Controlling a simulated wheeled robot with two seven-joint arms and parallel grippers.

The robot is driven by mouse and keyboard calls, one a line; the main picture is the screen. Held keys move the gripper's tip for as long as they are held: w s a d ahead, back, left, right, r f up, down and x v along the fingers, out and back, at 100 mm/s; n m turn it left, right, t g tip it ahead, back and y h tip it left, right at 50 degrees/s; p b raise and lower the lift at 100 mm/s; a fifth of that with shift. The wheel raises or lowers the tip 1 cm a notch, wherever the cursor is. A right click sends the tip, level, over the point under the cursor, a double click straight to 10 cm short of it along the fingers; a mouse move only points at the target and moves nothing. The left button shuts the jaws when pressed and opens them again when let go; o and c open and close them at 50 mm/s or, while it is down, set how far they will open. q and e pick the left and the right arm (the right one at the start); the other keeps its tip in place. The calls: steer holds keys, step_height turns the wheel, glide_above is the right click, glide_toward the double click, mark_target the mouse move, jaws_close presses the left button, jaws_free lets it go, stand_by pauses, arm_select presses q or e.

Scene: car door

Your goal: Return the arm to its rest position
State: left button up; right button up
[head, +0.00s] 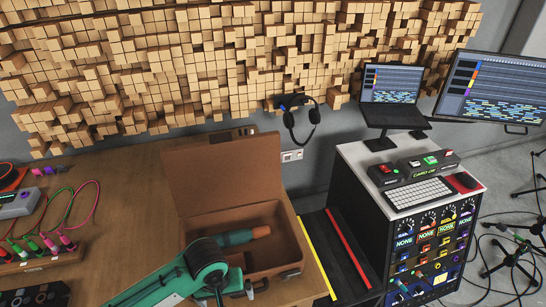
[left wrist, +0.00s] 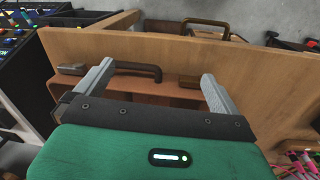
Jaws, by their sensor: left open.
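My green left arm reaches in from the bottom left of the head view. Its gripper (head: 248,289) is at the near side of an open wooden case (head: 285,222). In the left wrist view the gripper (left wrist: 158,74) is open, with its two grey fingers wide apart and nothing held. The case front (left wrist: 185,90) faces the fingers, with a dark handle (left wrist: 138,69) seen between them. I cannot tell whether a finger touches the case. The arm hides part of the case's inside.
The case lid (head: 220,175) stands raised at the back. Cables (head: 75,215) and small devices lie on the wooden table at left. At right stands a rack (head: 435,235) with a keyboard (head: 419,191) and a laptop (head: 392,85). A headset (head: 302,118) hangs on the wall.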

arm_select(q)
steer(key=s+r+m+t+h, duration=0.2)
steer(key=s+m, duration=0.1)
steer(key=s, duration=0.4)
steer(key=s+a+t+y, duration=0.1)
steer(key=s+a+y, duration=0.2)
steer(key=s+a, duration=0.6)
step_height(320, 180, down, 34)
steer(key=a+r+m+g, duration=0.1)
steer(key=a, duration=0.1)
steer(key=s+a+f, duration=0.1)
steer(key=s+f, duration=0.8)
steer(key=s+a+f+g, duration=0.1)
steer(key=s+a+f, duration=0.1)
steer(key=s+f, duration=0.7)
steer(key=shift+a+f, duration=0.2)
steer(key=shift+a, duration=0.05)
